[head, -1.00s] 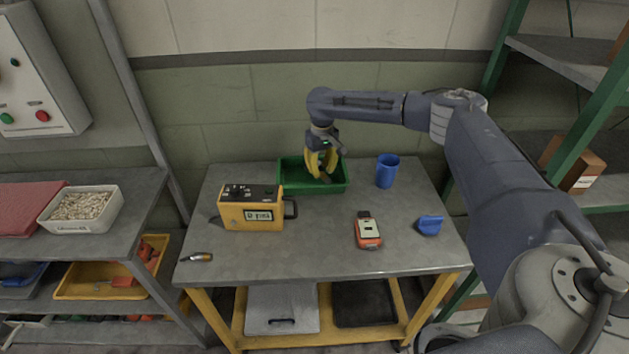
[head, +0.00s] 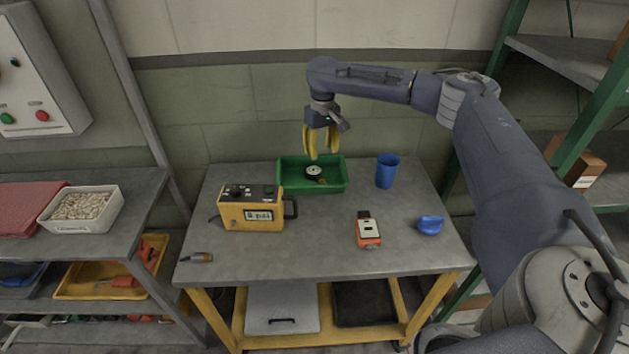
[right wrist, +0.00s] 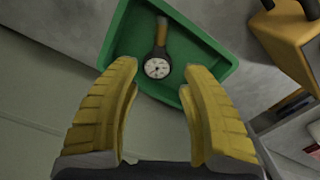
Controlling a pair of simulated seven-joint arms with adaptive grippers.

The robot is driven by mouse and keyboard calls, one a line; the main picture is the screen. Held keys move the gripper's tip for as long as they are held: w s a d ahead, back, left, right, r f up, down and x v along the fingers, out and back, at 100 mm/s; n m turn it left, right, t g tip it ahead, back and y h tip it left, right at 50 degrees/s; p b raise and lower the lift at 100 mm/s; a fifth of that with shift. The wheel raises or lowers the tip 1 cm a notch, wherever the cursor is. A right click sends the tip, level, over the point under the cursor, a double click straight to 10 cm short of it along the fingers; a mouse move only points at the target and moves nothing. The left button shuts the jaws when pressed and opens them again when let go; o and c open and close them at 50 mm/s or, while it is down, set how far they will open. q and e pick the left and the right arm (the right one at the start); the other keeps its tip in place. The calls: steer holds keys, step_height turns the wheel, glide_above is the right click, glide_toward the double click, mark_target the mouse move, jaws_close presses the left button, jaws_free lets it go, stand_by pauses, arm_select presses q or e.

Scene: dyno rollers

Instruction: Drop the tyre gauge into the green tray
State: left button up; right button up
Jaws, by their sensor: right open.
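The tyre gauge (head: 314,172), with a round white dial and a dark body, lies inside the green tray (head: 340,184) at the back of the workbench. In the right wrist view the gauge (right wrist: 157,67) rests on the floor of the green tray (right wrist: 205,65), dial up, and touches nothing of mine. My right gripper (head: 321,155) hangs above the tray with its yellow fingers apart and empty. Its fingers (right wrist: 160,78) show open in the right wrist view, with the gauge beyond them. My left gripper is in neither view.
A yellow device with a display (head: 251,209) stands left of the tray. A blue cup (head: 387,171) stands right of it. An orange handheld meter (head: 368,230), a blue object (head: 430,225) and a small tool (head: 197,257) lie on the workbench (head: 310,245). Its front middle is clear.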

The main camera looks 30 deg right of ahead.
steer(key=shift+r, duration=2.1)
